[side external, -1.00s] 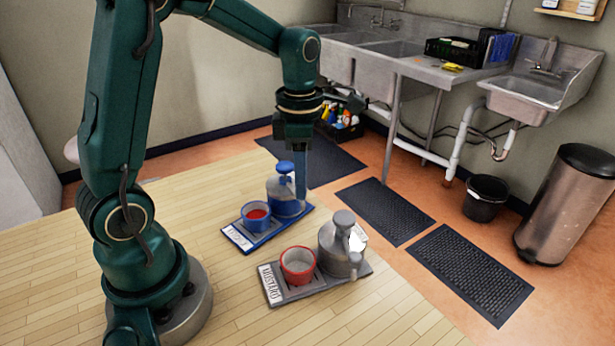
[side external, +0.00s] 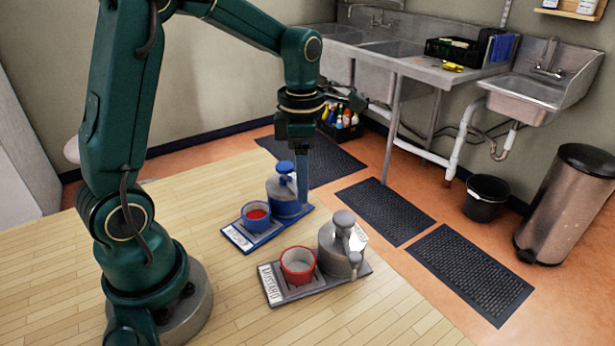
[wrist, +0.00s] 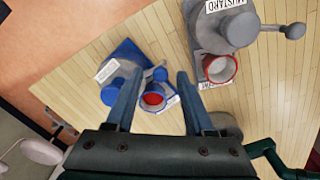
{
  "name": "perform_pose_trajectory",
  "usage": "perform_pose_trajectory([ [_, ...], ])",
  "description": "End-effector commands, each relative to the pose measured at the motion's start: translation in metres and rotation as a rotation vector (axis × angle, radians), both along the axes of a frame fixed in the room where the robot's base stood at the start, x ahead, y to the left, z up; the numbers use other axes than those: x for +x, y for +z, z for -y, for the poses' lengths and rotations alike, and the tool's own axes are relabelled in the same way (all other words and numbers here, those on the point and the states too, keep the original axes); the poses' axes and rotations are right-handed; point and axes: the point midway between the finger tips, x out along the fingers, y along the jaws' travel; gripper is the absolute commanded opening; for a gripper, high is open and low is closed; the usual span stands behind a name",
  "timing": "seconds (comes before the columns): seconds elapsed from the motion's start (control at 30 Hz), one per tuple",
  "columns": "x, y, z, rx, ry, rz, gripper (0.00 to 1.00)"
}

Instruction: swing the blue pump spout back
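The blue pump (side external: 281,190) stands on a blue tray (side external: 237,237) beside a blue cup with red contents (side external: 257,217). My gripper (wrist: 160,76) is open, pointing down with a finger on either side of the spout end. In the side view my gripper (side external: 302,200) is at the pump's right; the fingers overlap there, and contact with the spout cannot be told.
A grey pump (side external: 338,253) and a red cup (side external: 298,264) stand on a grey mustard tray (side external: 320,288) nearer the camera. The wooden table (side external: 225,310) is clear in front. Sinks and floor mats are beyond.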

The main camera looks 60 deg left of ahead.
Motion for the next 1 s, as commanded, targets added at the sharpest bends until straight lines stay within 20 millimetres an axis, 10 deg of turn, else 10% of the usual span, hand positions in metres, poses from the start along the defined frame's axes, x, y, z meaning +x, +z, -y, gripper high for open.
perform_pose_trajectory([
  [1.0,-0.004,0.072,0.011,0.018,-0.037,0.072,0.54],
])
